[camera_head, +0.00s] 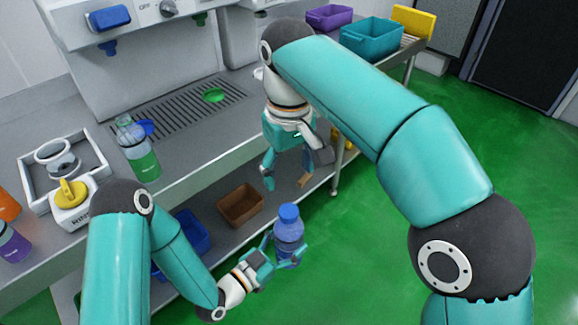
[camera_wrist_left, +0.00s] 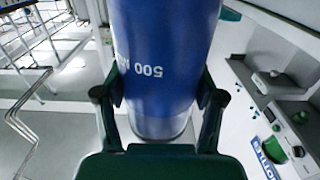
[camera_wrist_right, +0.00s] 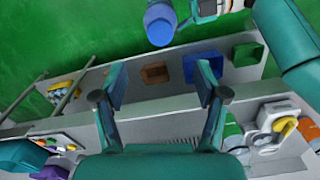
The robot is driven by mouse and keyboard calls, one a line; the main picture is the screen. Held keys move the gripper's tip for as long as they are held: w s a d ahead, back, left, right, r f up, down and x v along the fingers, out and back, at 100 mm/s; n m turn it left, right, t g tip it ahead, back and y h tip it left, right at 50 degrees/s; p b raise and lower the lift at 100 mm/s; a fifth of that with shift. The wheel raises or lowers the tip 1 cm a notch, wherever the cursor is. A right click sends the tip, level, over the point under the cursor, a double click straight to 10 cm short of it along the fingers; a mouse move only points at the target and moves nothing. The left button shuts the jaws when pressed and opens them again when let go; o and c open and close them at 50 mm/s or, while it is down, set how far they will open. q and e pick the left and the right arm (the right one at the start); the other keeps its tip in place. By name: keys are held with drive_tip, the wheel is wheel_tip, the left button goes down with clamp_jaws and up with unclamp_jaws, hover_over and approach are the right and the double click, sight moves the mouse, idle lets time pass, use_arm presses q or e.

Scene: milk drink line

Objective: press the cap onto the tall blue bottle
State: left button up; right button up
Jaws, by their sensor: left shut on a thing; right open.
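The tall blue bottle (camera_head: 290,236) is held upright over the green floor in front of the bench. My left gripper (camera_head: 284,250) is shut on its lower body. In the left wrist view the bottle (camera_wrist_left: 165,60) fills the middle, with "500" printed on it, between the left fingers (camera_wrist_left: 160,98). A blue cap (camera_head: 289,212) sits on the bottle's top; I cannot tell how firmly. My right gripper (camera_head: 288,178) is open and empty, above and beside the bottle, fingers pointing down. In the right wrist view the cap (camera_wrist_right: 160,26) lies beyond the open right fingers (camera_wrist_right: 162,82).
A brown bin (camera_head: 240,206) and a blue bin (camera_head: 192,232) stand on the lower shelf. A clear bottle with green contents (camera_head: 141,160) stands on the bench by a drip grate (camera_head: 175,112). Teal (camera_head: 372,38) and purple (camera_head: 328,17) bins stand at the back. The right floor is free.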

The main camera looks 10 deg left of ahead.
drive_tip(key=shift+r, duration=0.2)
idle(0.4)
drive_tip(key=w+d+f+m+y, duration=0.15)
drive_tip(key=d+f, duration=0.35)
drive_tip(key=f, duration=0.8)
drive_tip(key=w+d+f+m+y, duration=0.15)
drive_tip(key=d+f, duration=0.35)
drive_tip(key=f, duration=0.8)
drive_tip(key=s+d+f+m, duration=0.3)
drive_tip(key=s+f, duration=0.7)
drive_tip(key=f, duration=0.3)
drive_tip(key=s+d+f+m, duration=0.1)
drive_tip(key=s+f, duration=0.1)
drive_tip(key=s, duration=0.3)
drive_tip(key=s+d+f+m+y, duration=0.1)
drive_tip(key=s+d+f+m, duration=0.1)
drive_tip(key=s, duration=0.4)
drive_tip(key=shift+d+m+t, duration=0.25)
drive_tip(key=shift+m+t, duration=0.05)
